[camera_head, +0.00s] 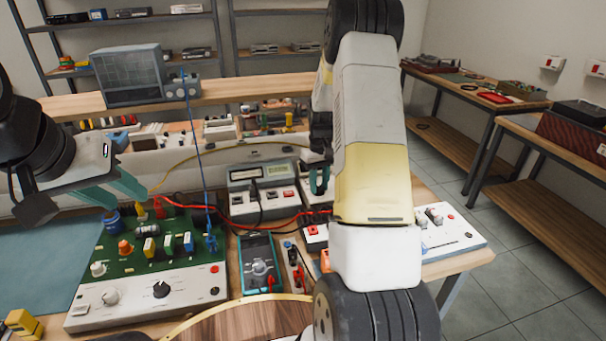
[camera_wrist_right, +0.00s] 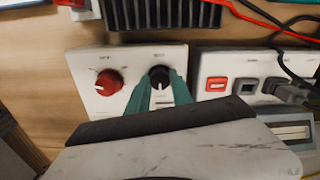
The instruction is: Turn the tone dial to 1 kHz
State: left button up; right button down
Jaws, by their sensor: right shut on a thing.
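In the right wrist view, a pale box (camera_wrist_right: 128,60) carries a red dial (camera_wrist_right: 108,82) and a black dial (camera_wrist_right: 159,74) side by side. Their labels are too blurred to read. My right gripper (camera_wrist_right: 160,82) is shut on the black dial, one teal finger on each side; a light pointer line shows between them. In the head view my right arm hides most of this box, and only part of my right gripper (camera_head: 319,180) shows. My left gripper (camera_head: 130,198) is open and empty, above the back left of the green circuit board (camera_head: 135,252).
A white switch panel (camera_wrist_right: 213,70) stands beside the dial box, with cables over it. A multimeter (camera_head: 258,265), a grey meter box (camera_head: 243,176) and red and blue leads crowd the bench. A blue mat (camera_head: 40,265) at the left is mostly clear.

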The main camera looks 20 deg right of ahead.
jog(key=shift+w, duration=0.1)
jog(key=c, duration=1.1)
grip_release()
jog(key=shift+r, duration=3.95)
notch_tip(320, 180, up, 9)
jog(key=t, duration=0.2)
send_over(319, 187)
jog(key=s+a, duration=0.4)
jog(key=s, duration=0.1)
jog(key=s+a+r+t, duration=0.1)
jog(key=s+a+r, duration=0.2)
jog(key=s, duration=0.4)
jog(key=s+a+r+t+y, duration=0.1)
jog(key=s+a+r, duration=0.2)
jog(key=s, duration=0.5)
jog(key=s+a+r+m+t+y, duration=0.1)
jog(key=s+a+r+t, duration=0.1)
jog(key=s+a, duration=0.3)
jog(key=shift+s+r, duration=0.45)
jog(key=shift+s, duration=0.25)
jog(key=shift+s+r, duration=0.45)
jog(key=shift+s, duration=0.2)
